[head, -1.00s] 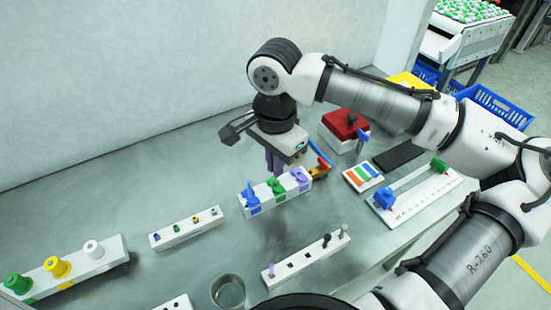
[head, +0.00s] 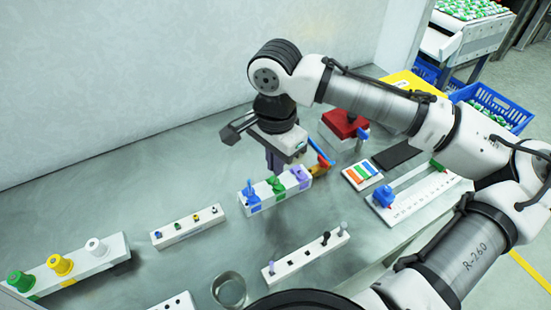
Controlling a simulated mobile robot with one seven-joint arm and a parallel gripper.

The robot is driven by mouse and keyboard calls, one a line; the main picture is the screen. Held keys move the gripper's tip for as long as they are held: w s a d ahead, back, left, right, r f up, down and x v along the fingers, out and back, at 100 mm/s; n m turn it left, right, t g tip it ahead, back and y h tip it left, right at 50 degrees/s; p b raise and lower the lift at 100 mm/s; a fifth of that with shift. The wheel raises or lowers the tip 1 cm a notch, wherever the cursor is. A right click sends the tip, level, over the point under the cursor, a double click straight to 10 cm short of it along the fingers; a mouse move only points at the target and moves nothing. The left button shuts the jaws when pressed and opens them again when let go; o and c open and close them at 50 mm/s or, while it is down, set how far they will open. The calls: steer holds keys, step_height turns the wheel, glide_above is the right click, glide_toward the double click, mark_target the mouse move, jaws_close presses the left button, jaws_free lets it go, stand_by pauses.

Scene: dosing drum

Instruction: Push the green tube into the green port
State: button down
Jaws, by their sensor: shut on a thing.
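A white block (head: 301,191) stands mid-table with blue, green and purple fittings in a row. The green port (head: 277,186) is the middle one, with green also on the block's front. My gripper (head: 277,168) points down just above and behind this middle fitting. Its jaws are shut, and green shows directly below the fingertips, which I take to be the green tube. The tube's outline and how deep it sits cannot be made out. The blue fitting (head: 251,190) stands to the left, the purple fitting (head: 299,173) to the right.
A blue rod (head: 319,151) and an orange piece (head: 323,167) show close right of my gripper. A red-topped box (head: 343,124) stands behind. Peg blocks (head: 186,228) (head: 307,258) and a glass cup (head: 228,291) stand in front.

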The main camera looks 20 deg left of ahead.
steer(key=shift+f+b, duration=0.6)
steer(key=shift+f, duration=0.8)
stand_by(0.7)
steer(key=c, duration=1.5)
jaws_free()
steer(key=shift+r, duration=0.1)
steer(key=shift+r, duration=0.1)
step_height(320, 180, up, 14)
steer(key=shift+f, duration=0.2)
